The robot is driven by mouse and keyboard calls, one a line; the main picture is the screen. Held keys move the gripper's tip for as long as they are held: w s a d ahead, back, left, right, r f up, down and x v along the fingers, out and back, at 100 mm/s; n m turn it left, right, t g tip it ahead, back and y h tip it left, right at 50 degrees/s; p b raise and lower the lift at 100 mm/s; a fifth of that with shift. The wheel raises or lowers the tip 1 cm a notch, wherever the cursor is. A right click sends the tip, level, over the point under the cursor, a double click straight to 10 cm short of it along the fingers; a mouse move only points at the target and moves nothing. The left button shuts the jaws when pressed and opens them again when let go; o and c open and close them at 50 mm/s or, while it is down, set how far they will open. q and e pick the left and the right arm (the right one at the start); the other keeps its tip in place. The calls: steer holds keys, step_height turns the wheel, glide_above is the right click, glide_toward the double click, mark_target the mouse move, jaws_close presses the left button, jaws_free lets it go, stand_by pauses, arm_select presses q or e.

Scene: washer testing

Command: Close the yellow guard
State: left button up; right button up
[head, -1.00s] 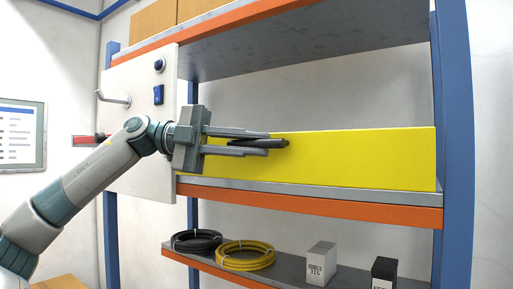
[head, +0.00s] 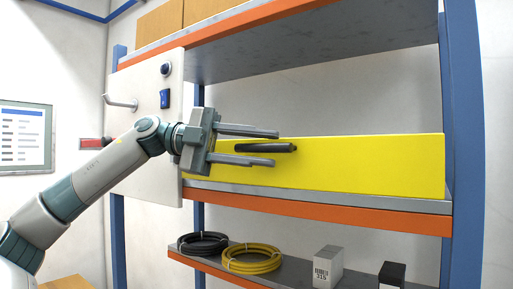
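The yellow guard (head: 370,165) is a long flat panel standing upright along the middle shelf. A dark bar handle (head: 270,148) shows against its left part. My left gripper (head: 276,148) is in front of the guard's left part, pointing right. Its two fingers are apart, one above the handle and one below, with visible gaps on both sides. It looks open and holds nothing. Whether the handle lies in depth between the fingers is hard to tell. My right gripper is out of view.
A white control panel (head: 150,120) with a blue switch (head: 164,99) and a lever stands behind my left wrist. An orange-edged shelf (head: 330,212) runs below the guard. Coiled cables (head: 252,258) and small boxes (head: 328,265) sit on the lower shelf. A blue post (head: 463,150) stands at right.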

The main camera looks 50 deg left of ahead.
arm_select(q)
steer(key=shift+s+a+b, duration=0.3)
steer(key=shift+a, duration=0.1)
steer(key=b+v, duration=0.4)
steer(key=v, duration=1.2)
steer(key=shift+s+a, duration=0.15)
steer(key=shift+s, duration=0.05)
